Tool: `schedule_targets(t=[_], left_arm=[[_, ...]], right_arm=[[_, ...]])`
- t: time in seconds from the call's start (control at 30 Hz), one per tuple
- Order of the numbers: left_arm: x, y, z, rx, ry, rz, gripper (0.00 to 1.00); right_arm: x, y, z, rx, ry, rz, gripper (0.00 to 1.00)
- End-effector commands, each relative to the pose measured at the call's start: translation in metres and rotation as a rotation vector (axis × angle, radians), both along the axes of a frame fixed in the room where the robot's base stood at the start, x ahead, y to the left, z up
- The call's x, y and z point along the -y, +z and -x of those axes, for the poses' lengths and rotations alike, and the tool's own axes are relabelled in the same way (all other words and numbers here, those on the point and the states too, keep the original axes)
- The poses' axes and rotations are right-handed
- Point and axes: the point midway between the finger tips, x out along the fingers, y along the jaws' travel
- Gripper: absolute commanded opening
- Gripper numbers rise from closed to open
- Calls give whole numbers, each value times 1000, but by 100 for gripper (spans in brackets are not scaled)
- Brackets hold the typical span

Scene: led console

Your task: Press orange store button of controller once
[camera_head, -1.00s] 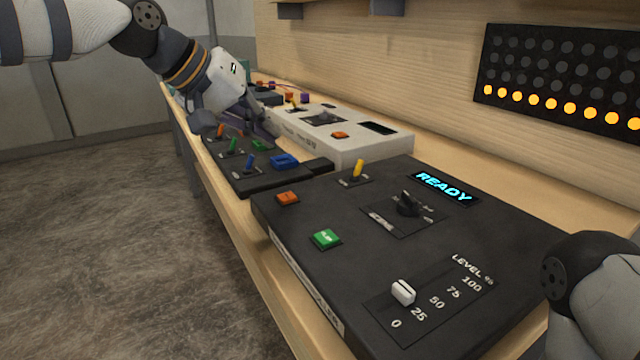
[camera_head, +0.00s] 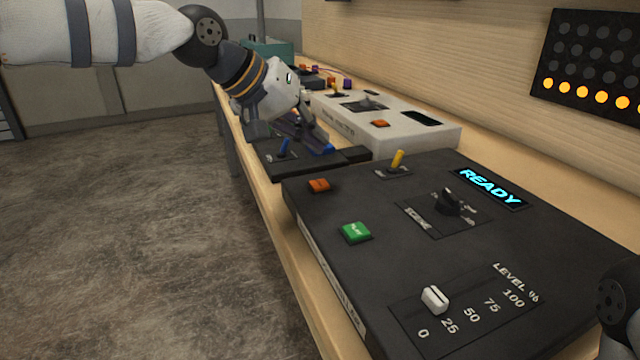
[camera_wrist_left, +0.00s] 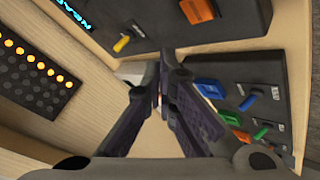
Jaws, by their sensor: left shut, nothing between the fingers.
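The controller is a large black console (camera_head: 400,260) with a lit READY display (camera_head: 490,187). Its orange button (camera_head: 319,185) sits at the far left corner, with a green button (camera_head: 356,232) nearer. In the left wrist view the orange button (camera_wrist_left: 199,10) shows at the top, beyond the fingertips. My left gripper (camera_head: 318,143) is shut and empty, above the small black panel (camera_head: 300,165) just beyond the controller; it fills the middle of the left wrist view (camera_wrist_left: 160,92). It appears apart from the orange button. My right gripper is out of view.
A yellow toggle (camera_head: 397,160), a dark knob (camera_head: 450,203) and a white slider (camera_head: 435,298) stand up from the controller. A pale console (camera_head: 400,130) with another orange button (camera_head: 380,123) lies beyond. An LED board (camera_head: 590,65) hangs on the wall.

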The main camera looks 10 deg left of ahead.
Motion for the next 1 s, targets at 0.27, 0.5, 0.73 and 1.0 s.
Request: schedule_targets(t=[0.27, 0.5, 0.73, 1.0], left_arm=[[0, -34, 0, -2, 0, 2, 0], [0, -42, 0, 0, 0, 1, 0], [0, -42, 0, -1, 0, 1, 0], [0, -42, 0, -2, 0, 2, 0]], right_arm=[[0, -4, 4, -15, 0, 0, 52], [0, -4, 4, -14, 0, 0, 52], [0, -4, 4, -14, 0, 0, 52], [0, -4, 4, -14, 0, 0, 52]])
